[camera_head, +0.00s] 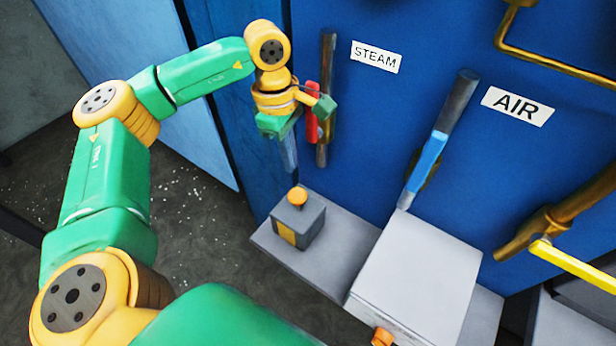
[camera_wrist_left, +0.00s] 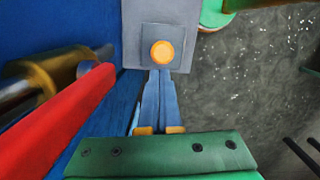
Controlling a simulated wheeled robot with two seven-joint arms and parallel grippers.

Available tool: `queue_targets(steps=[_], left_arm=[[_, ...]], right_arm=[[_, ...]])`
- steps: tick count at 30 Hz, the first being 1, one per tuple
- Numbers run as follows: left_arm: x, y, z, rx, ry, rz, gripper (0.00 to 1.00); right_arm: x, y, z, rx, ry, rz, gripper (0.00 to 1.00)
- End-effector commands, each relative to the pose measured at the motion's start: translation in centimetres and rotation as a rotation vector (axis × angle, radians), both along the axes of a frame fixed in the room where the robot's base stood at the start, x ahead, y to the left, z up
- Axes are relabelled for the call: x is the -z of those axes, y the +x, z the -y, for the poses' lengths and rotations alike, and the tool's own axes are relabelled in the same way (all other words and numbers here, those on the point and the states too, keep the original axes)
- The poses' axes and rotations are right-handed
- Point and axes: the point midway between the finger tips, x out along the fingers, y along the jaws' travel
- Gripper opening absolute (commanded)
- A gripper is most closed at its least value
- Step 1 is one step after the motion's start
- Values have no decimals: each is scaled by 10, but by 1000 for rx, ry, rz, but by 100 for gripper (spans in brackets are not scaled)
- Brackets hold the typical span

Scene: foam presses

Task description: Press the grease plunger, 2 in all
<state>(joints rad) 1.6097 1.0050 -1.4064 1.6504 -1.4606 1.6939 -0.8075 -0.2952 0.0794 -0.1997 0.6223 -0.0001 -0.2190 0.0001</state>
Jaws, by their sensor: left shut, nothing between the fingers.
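The grease plunger is probably the orange round knob (camera_head: 297,196) on top of a small grey box (camera_head: 311,222) with a yellow label. The knob also shows in the left wrist view (camera_wrist_left: 162,51), at the centre of the grey box top (camera_wrist_left: 138,45). My left gripper (camera_head: 293,174) points down just above the knob, its narrow blue-grey fingers shut and empty. In the left wrist view the fingertips (camera_wrist_left: 161,72) come close to the knob's near edge. I cannot tell whether they touch it. My right gripper is not in view.
A red handle (camera_head: 311,112) on a pipe stands close beside the left gripper, under the STEAM sign (camera_head: 376,57). A blue lever (camera_head: 427,160), a large grey box (camera_head: 416,275) and a yellow handle (camera_head: 575,267) are to the right. Open floor (camera_head: 195,220) lies left.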

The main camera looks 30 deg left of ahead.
Motion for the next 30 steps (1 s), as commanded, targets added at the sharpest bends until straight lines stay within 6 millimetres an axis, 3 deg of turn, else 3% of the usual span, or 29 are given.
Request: queue_targets(steps=[14,30], left_arm=[[6,0,0,1,3,-2,0],[70,0,6,0,2,-3,0]], right_arm=[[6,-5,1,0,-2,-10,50],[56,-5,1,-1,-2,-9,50]])
